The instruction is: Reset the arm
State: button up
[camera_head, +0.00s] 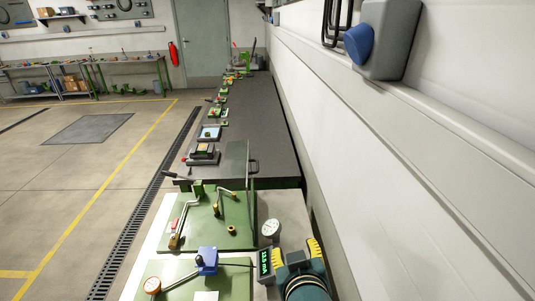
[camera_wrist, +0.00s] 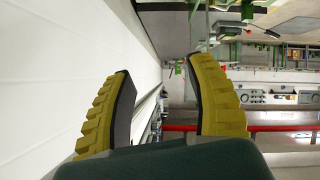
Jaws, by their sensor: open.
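My gripper (camera_head: 290,252) is at the bottom right in the head view, with two yellow ribbed fingers and a dark teal body. It is beside the right wall, at the right edge of the near workbench. In the wrist view my gripper (camera_wrist: 162,105) has its fingers wide apart with nothing between them. A small display reading in green stands just left of the gripper in the head view.
Green plates (camera_head: 205,222) with levers, a blue block (camera_head: 207,258) and dial gauges (camera_head: 271,228) lie left of my gripper. A long dark bench (camera_head: 255,120) runs away along the white wall (camera_head: 390,150). The floor (camera_head: 80,190) at left is open.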

jog(key=s+r+m+t, duration=0.1)
jog(key=s+r+t, duration=0.3)
jog(key=r, duration=0.5)
jog(key=s+r+m+t+p, duration=0.1)
jog(key=s+r+t, duration=0.25)
jog(key=r, duration=0.45)
jog(key=s+r+m+t, duration=0.25)
jog(key=s+r, duration=0.25)
jog(key=r, duration=0.4)
notch_tip(320, 180, up, 20)
jog(key=p, duration=2.1)
jog(key=shift+w+d+n, duration=0.25)
jog(key=shift+d+n, duration=0.15)
jog(key=shift+n, duration=0.05)
